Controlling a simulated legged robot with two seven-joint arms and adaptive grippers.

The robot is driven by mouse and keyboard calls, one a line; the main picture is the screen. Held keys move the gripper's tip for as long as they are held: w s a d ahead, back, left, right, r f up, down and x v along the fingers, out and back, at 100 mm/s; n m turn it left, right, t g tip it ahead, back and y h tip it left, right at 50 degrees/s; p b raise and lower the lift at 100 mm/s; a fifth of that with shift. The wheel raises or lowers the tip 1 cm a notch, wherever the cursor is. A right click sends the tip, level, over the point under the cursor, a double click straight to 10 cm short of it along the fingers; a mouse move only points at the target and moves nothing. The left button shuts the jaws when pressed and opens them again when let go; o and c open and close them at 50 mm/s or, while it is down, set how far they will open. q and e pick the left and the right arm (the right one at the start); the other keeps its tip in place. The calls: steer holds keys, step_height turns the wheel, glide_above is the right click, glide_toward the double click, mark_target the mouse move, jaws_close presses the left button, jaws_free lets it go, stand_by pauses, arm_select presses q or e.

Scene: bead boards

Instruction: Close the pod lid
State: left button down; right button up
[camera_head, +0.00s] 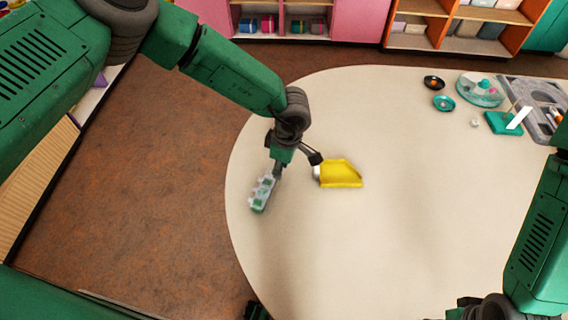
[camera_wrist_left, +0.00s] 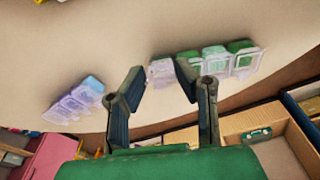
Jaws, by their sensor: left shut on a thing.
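A clear pod with green parts inside (camera_head: 263,192) lies at the left of the cream table in the head view. In the left wrist view its green compartments (camera_wrist_left: 238,58) are at the upper right, and a clear part is between my fingers. My left gripper (camera_head: 296,168) is at the pod's upper end and shut on it, with its fingers some way apart; it also shows in the wrist view (camera_wrist_left: 160,75). Which part of the pod it grips, and whether the lid is closed, I cannot tell. My right wrist is at the lower right edge, with its fingers out of frame.
A yellow scoop (camera_head: 340,175) lies just right of my left gripper. Small dark and teal dishes (camera_head: 443,103), a teal block (camera_head: 504,123) and a grey tray (camera_head: 537,92) stand at the back right. A purple-blue pod (camera_wrist_left: 75,101) shows in the wrist view. The table's front middle is clear.

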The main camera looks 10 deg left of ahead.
arm_select(q)
steer(key=shift+a+f+h, duration=0.1)
steer(key=shift+a+h, duration=0.3)
steer(key=shift+h, duration=0.55)
steer(key=shift+a+h, duration=0.4)
steer(key=shift+h, duration=0.55)
steer(key=shift+g, duration=0.3)
steer(key=c, duration=1.2)
jaws_free()
steer(key=shift+w, duration=0.1)
steer(key=v, duration=1.1)
steer(key=shift+a+r, duration=0.2)
steer(key=shift+r, duration=0.15)
